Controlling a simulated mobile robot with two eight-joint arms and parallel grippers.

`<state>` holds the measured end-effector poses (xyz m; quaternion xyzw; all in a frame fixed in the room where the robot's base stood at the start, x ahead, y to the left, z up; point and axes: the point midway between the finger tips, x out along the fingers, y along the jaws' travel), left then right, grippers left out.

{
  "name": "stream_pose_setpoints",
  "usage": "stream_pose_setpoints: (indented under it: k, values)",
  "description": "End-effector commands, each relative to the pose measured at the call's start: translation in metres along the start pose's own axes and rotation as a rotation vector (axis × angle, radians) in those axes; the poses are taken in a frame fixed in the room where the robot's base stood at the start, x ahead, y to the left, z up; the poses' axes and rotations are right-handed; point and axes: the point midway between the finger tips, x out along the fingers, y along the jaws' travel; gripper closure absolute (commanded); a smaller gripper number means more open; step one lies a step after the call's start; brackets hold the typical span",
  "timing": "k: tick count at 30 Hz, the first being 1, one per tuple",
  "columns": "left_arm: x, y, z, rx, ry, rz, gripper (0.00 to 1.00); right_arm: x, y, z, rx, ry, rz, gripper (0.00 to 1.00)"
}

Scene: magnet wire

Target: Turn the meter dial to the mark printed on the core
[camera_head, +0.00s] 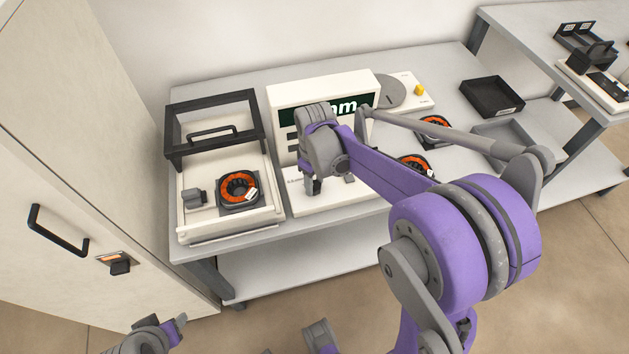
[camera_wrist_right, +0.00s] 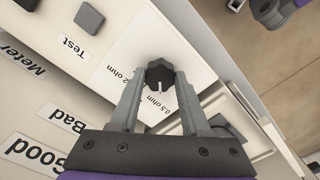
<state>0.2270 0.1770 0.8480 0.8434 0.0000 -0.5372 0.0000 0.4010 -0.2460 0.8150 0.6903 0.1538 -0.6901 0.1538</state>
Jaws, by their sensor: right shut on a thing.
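The meter (camera_head: 282,92) is a white box with a dark display partly hidden by my right arm. Its dial (camera_wrist_right: 160,72) is a dark lobed knob with a white pointer line, which points toward the "0.5 ohm" mark; a "2 ohm" mark is printed on the other side. My right gripper (camera_wrist_right: 160,84) has its fingers closed on either side of the dial; it also shows in the head view (camera_head: 313,187). An orange-wound core (camera_head: 238,174) sits in a black holder in the left fixture; its white tag is too small to read. My left gripper (camera_head: 177,324) is at the bottom left, its jaws unclear.
The fixture has a raised black-framed cover (camera_head: 212,103). More orange cores (camera_head: 434,121) lie right of the meter, partly behind my arm. A black tray (camera_head: 491,97) and a grey tray (camera_head: 500,135) stand further right. A button (camera_wrist_right: 89,18) labelled "Test" is near the dial.

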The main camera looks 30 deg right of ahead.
Motion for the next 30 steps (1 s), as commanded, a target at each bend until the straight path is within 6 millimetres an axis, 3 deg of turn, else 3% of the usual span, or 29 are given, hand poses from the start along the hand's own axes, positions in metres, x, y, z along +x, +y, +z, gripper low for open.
stream_pose_setpoints:
  k: [14,15,19,30]
  values:
    - [0.0001,0.0000,0.0000,0.000,0.000,0.000,0.50,0.0005,-0.0005,0.0005,-0.016,-0.002,-0.001,1.00]
    - [0.0001,0.0000,0.0001,0.000,0.000,0.000,0.50,0.0005,-0.0005,0.0005,-0.016,-0.002,-0.001,0.50]
    - [0.0001,0.0000,0.0001,0.000,0.000,0.000,0.50,0.0004,-0.0004,0.0004,-0.015,-0.001,-0.001,0.27]
    - [-0.0006,0.0000,-0.0004,0.000,0.000,0.000,0.50,-0.0039,-0.0001,0.0001,-0.014,0.000,0.000,0.24]
